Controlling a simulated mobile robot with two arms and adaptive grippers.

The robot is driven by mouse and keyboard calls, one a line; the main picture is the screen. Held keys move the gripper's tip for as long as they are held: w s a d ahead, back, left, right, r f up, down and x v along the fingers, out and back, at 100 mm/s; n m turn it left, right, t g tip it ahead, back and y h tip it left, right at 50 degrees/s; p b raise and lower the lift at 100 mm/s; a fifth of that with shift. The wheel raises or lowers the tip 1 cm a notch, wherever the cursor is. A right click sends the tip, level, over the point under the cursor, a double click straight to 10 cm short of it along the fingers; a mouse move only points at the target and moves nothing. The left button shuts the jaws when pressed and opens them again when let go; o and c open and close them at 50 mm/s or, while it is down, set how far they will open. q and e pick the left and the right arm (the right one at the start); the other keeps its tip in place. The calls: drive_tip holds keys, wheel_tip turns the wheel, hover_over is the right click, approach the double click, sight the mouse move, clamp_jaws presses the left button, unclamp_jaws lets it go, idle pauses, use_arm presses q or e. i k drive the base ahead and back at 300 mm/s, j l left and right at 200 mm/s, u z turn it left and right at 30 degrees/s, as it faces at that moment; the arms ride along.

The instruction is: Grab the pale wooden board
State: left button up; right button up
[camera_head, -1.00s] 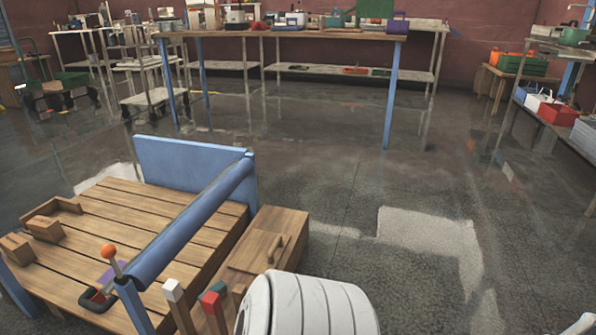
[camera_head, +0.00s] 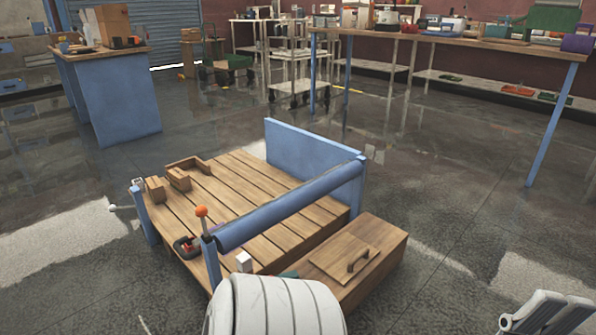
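I cannot pick out a separate pale wooden board with certainty. The palest flat wood near me is the slatted top (camera_head: 230,195) of a low blue-framed bench, and a wooden box (camera_head: 385,245) with a handled lid panel (camera_head: 345,257) at its right side. My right gripper (camera_head: 548,315) seems to show only in part at the bottom right corner, away from the bench; its opening is unclear and I see nothing in it. My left gripper is not in view. A white rounded part of mine hides the bench's near corner.
A blue panel (camera_head: 312,158) and blue roller bar (camera_head: 290,207) stand over the bench. Small wooden blocks (camera_head: 172,180) and an orange-knobbed lever (camera_head: 202,213) sit at its left. A blue cabinet (camera_head: 112,95) and a long table (camera_head: 450,38) stand behind. Floor between is clear.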

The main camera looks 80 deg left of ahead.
sight(343, 258)
drive_tip(key=i+u, duration=0.1)
drive_tip(key=u, duration=0.35)
drive_tip(key=i+u, duration=0.1)
drive_tip(key=u, duration=0.35)
drive_tip(key=i+l+u, duration=0.1)
drive_tip(key=u, duration=0.35)
drive_tip(key=i+l+u, duration=0.1)
drive_tip(key=u, duration=0.35)
drive_tip(key=i+l+u, duration=0.15)
drive_tip(key=u, duration=0.3)
drive_tip(key=i+l+u, duration=0.1)
drive_tip(key=u, duration=0.35)
drive_tip(key=l+u, duration=0.45)
drive_tip(key=i+l+u, duration=0.1)
drive_tip(key=u, duration=0.35)
drive_tip(key=l+u, duration=0.35)
drive_tip(key=l, duration=0.2)
